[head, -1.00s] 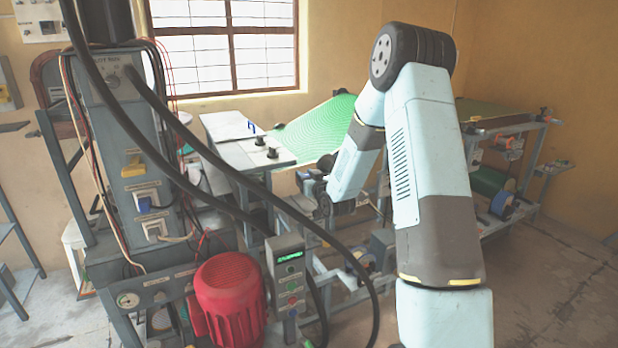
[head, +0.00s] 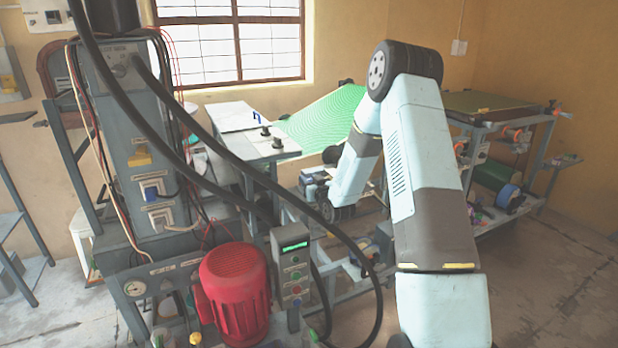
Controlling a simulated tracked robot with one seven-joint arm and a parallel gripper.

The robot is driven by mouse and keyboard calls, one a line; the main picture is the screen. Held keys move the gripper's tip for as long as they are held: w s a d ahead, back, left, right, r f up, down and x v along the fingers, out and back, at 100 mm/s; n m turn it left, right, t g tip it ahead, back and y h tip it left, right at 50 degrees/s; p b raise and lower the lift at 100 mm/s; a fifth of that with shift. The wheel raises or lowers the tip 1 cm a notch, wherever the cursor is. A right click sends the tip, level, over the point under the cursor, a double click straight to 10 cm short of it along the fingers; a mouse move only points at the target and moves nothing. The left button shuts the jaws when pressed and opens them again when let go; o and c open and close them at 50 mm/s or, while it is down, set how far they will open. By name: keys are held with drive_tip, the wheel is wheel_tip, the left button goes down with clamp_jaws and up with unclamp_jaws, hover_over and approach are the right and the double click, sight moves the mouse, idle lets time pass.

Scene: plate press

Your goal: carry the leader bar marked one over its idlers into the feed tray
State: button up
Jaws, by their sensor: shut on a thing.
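My gripper (head: 316,186) is at the lower end of my bent arm, in the middle of the head view, among the frame parts below the green sheet. It is small and dark here, and its fingertips are not clear. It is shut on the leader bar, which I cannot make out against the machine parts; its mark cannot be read. A bright green ribbed sheet (head: 325,118) slopes up behind my arm towards the window. The idlers and the feed tray cannot be told apart with certainty; my arm hides part of that area.
A grey press column (head: 128,150) with hanging cables stands at left. A red motor (head: 235,285) and a control box (head: 292,268) with a lit green display stand in front. Thick black hoses (head: 330,236) arch before the frame. A rack (head: 510,122) stands at right, with open floor before it.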

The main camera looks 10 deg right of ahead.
drive_tip(key=shift+f, duration=0.15)
drive_tip(key=o, duration=1.2)
drive_tip(key=shift+s, duration=0.1)
drive_tip(key=s+d, duration=0.2)
drive_tip(key=s, duration=1.1)
drive_tip(key=shift+s+d, duration=0.15)
drive_tip(key=shift+d, duration=0.2)
